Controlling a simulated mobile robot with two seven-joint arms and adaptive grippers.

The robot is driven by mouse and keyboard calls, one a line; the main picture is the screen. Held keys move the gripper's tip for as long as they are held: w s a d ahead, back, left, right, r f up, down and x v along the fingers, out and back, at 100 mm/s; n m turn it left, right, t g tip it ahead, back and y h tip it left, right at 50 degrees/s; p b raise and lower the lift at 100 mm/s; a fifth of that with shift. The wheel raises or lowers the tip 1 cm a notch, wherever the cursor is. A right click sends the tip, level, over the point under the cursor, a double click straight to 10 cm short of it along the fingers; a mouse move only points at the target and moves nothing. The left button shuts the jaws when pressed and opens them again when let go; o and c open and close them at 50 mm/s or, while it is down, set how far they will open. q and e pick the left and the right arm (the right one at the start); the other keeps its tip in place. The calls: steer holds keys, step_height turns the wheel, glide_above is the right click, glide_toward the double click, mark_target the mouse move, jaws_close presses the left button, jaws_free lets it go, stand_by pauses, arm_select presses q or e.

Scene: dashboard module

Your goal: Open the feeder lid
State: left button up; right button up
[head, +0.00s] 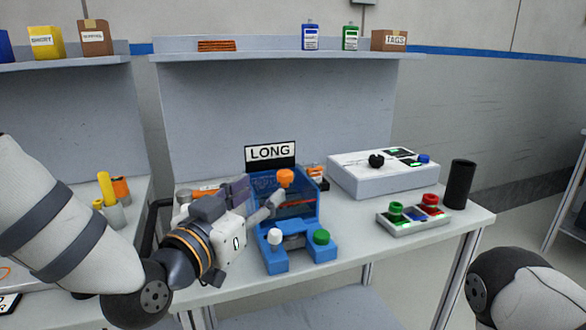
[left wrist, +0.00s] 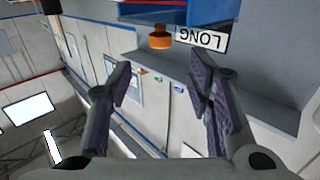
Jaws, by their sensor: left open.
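The blue feeder (head: 297,222) stands on the table under a black-framed LONG sign (head: 270,152). An orange knob (head: 285,178) sits at its upper front; I cannot tell clearly where the lid's edges are. The lid looks down, but my gripper hides part of the front. My left gripper (head: 258,193) is open and empty, just left of the knob and close to it. In the left wrist view the orange knob (left wrist: 160,38) lies beyond the open fingertips (left wrist: 160,82), roughly midway between them, with no contact visible. My right gripper is out of view.
A white button and a green button (head: 321,237) sit on the feeder's front feet. To the right are a white control box (head: 375,180), a button panel (head: 413,220) and a black cylinder (head: 459,184). Yellow and orange items (head: 113,190) stand at left.

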mark_target(281, 179)
arm_select(q)
steer(key=x, duration=0.6)
steer(key=b+x, duration=0.1)
steer(key=x, duration=0.2)
steer(key=shift+w+f, duration=0.15)
steer(key=shift+f, duration=0.2)
steer(key=shift+w+d+r, duration=0.15)
steer(key=shift+w+d, duration=0.15)
steer(key=shift+w, duration=0.15)
jaws_close()
